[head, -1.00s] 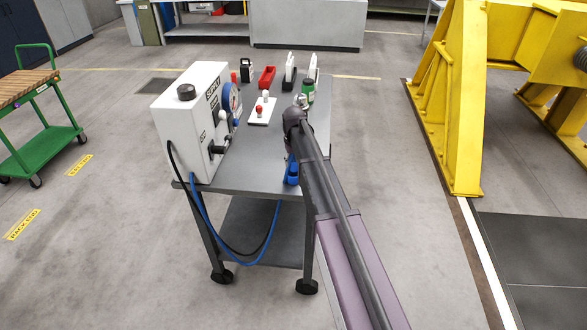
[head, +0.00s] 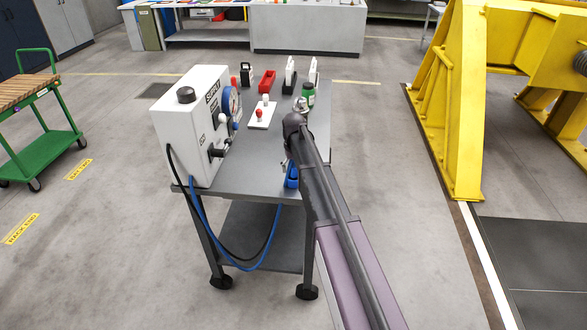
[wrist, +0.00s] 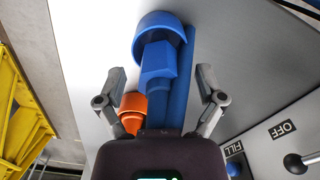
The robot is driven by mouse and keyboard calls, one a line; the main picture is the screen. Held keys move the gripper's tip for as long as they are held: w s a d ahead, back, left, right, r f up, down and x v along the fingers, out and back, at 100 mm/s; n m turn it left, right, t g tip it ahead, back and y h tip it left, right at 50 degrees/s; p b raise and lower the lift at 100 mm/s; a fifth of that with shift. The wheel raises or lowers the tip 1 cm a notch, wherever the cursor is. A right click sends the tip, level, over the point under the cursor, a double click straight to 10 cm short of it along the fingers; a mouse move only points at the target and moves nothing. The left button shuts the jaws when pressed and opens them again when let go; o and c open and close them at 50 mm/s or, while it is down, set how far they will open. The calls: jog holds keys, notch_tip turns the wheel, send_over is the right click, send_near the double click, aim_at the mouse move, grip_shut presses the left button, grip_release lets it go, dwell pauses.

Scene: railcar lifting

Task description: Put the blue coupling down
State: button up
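The blue coupling (wrist: 158,62) shows in the wrist view in front of my gripper, at a blue holder (wrist: 183,85) with a round cup-like end. My gripper (wrist: 162,74) has its two fingers spread wide, one on each side of the coupling, with visible gaps. I cannot tell how deep the coupling sits in the holder. In the head view, a blue part (head: 291,176) shows beside my arm at the near edge of the cart top (head: 245,170). My arm hides much of that area, and the fingers are not clear there.
An orange part (wrist: 133,108) sits close by the left finger. The white supply box (head: 190,125) with its gauge and hoses stands left on the cart. A white plate (head: 262,116), red tray (head: 267,82) and green bottle (head: 309,92) are farther back. A yellow frame (head: 450,110) stands right.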

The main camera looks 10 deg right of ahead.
jog(key=shift+r, duration=0.1)
notch_tip(320, 180, up, 12)
jog(key=p, duration=1.2)
dwell(0.3)
dwell(0.6)
jog(key=s, duration=2.9)
jog(key=shift+s+m, duration=0.2)
jog(key=shift+m, duration=0.2)
jog(key=shift+a+f+b, duration=0.1)
jog(key=shift+f+b, duration=1.1)
jog(key=shift+f, duration=0.1)
